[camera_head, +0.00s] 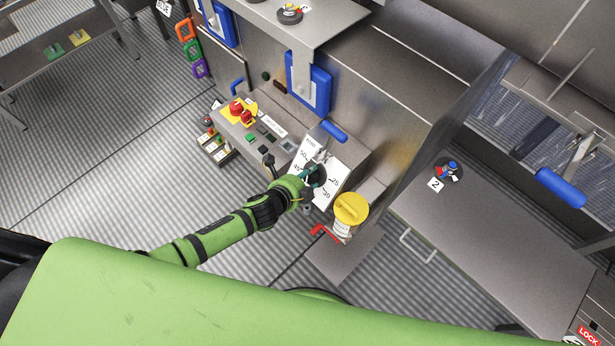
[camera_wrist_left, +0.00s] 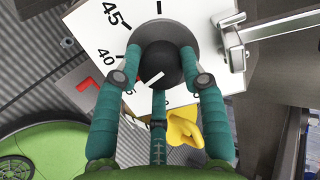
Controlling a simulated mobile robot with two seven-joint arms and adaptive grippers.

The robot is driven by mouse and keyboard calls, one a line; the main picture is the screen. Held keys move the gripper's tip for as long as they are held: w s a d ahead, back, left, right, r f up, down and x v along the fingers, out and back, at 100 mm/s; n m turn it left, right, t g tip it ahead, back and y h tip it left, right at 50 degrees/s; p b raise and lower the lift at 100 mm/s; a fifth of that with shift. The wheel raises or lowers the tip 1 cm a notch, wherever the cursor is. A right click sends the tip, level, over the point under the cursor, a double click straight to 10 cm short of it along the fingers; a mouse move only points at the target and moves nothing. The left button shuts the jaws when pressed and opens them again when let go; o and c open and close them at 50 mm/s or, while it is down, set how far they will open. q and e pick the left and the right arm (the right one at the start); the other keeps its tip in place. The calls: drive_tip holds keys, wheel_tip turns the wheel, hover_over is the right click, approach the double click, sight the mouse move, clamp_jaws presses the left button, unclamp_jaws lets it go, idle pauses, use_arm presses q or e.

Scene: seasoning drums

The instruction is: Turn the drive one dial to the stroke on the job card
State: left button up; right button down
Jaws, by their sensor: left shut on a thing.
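The dial is a dark round knob (camera_wrist_left: 160,65) on a white scale plate (camera_head: 322,160) on the slanted front of the steel machine. The scale shows printed numbers, with 45 readable at upper left in the left wrist view. A short white line marks the knob's face and slants from lower left to upper right there. My left gripper (camera_head: 309,177) is shut on the knob, with a teal finger on each side; it also fills the left wrist view (camera_wrist_left: 160,58). Its fingers hide part of the scale. No job card is readable. My right gripper is out of view.
A yellow round cap (camera_head: 350,207) and a red handle (camera_head: 325,232) sit close below the scale plate. A blue handle (camera_head: 334,131) is just above it. A red button (camera_head: 236,108) is on the panel to the left. A steel table (camera_head: 490,230) stands at right.

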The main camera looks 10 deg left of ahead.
use_arm(q)
drive_tip(key=m, duration=0.3)
drive_tip(key=a+m+b, duration=0.1)
drive_tip(key=m, duration=0.1)
drive_tip(key=shift+w+t, duration=0.35)
drive_tip(key=shift+t, duration=0.05)
drive_tip(key=shift+r+m+h, duration=0.25)
drive_tip(key=shift+m+h, duration=0.05)
drive_tip(key=shift+m, duration=1.1)
drive_tip(key=shift+w+d, duration=0.1)
drive_tip(key=shift+r, duration=0.1)
drive_tip(key=o, duration=1.1)
drive_tip(key=shift+d+f, duration=0.1)
drive_tip(key=shift+f, duration=0.1)
drive_tip(key=shift+s, duration=0.25)
